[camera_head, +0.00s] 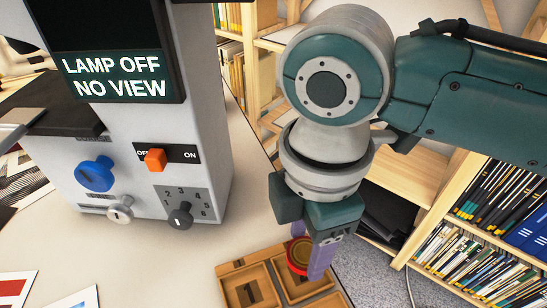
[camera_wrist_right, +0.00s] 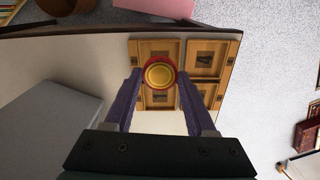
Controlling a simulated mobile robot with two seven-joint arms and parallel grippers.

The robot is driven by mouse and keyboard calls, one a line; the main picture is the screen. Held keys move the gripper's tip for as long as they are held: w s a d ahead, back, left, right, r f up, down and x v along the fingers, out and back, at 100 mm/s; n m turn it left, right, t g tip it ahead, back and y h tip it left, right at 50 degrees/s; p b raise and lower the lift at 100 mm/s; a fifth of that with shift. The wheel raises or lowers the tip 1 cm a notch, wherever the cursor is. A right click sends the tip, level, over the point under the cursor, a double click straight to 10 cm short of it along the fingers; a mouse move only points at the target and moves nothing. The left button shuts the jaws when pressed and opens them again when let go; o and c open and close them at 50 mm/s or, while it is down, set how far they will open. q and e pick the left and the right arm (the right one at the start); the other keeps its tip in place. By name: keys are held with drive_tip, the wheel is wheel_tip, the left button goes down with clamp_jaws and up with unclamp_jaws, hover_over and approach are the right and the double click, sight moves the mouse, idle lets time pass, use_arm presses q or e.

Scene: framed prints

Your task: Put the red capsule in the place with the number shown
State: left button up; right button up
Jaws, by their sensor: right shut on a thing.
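The red capsule (camera_head: 297,254), round with a gold-coloured top, is between the purple fingers of my right gripper (camera_head: 310,258). In the right wrist view the capsule (camera_wrist_right: 159,74) sits between the two fingertips. The wooden tray (camera_head: 236,266) has square compartments with dark number plates and lies below the gripper. It also shows in the right wrist view (camera_wrist_right: 187,50); the capsule hides part of it. The machine's screen (camera_head: 118,77) reads "LAMP OFF NO VIEW". Its orange switch (camera_head: 155,159) is between OFF and ON, nearer OFF. My left gripper is not seen.
The grey machine (camera_head: 205,110) stands left of my right arm, with a blue knob (camera_head: 95,174), a silver knob (camera_head: 120,210) and a dark numbered dial (camera_head: 180,216). Prints (camera_head: 72,300) lie on the pale table. Bookshelves (camera_head: 470,235) stand beyond the table's right edge.

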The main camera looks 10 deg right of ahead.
sight(304, 261)
drive_tip(key=shift+f+b, duration=0.75)
drive_tip(key=shift+f, duration=1.5)
drive_tip(key=shift+f, duration=0.1)
drive_tip(key=o, duration=1.3)
drive_tip(key=shift+o, duration=0.2)
